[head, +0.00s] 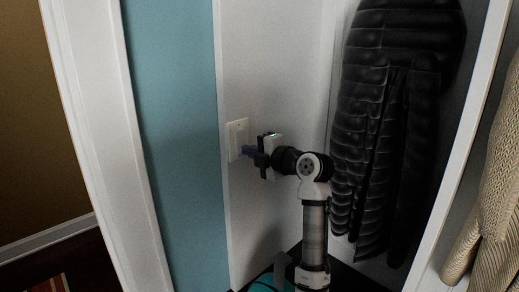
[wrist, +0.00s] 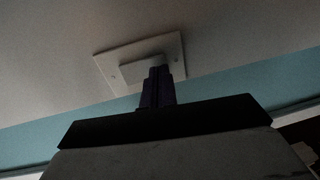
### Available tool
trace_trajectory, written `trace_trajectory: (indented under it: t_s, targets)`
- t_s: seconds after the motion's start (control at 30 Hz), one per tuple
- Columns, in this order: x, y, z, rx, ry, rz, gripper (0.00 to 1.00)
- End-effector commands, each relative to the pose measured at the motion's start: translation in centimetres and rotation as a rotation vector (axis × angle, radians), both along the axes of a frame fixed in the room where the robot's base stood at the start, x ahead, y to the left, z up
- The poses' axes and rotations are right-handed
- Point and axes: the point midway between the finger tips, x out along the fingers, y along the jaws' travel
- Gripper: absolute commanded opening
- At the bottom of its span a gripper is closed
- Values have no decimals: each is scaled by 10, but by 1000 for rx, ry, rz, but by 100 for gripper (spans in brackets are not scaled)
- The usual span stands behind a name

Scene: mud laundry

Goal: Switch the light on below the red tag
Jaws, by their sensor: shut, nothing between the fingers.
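A white light switch plate (head: 237,139) is on the white wall panel, just right of the blue strip. In the wrist view the switch plate (wrist: 115,66) shows with its raised rocker (wrist: 139,65) in the middle. My gripper (head: 244,151) is shut and empty, its dark fingertips at the lower part of the plate. In the wrist view the fingertips (wrist: 158,72) overlap the rocker and hide part of it; they look very close, but I cannot tell if they touch. I see no red tag in either view.
A black padded coat (head: 385,110) hangs in the recess to the right of my arm. A tan knitted garment (head: 490,215) hangs at the far right. A white door frame (head: 105,140) stands at the left.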

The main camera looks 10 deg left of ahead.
Motion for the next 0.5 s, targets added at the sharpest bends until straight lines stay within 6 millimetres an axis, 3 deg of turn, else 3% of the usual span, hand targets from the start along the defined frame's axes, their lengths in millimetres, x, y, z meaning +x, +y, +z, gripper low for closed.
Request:
trace_trajectory:
  t_s: [0.5]
  targets:
    - [2, 3, -5, 16, -12, 0, 0]
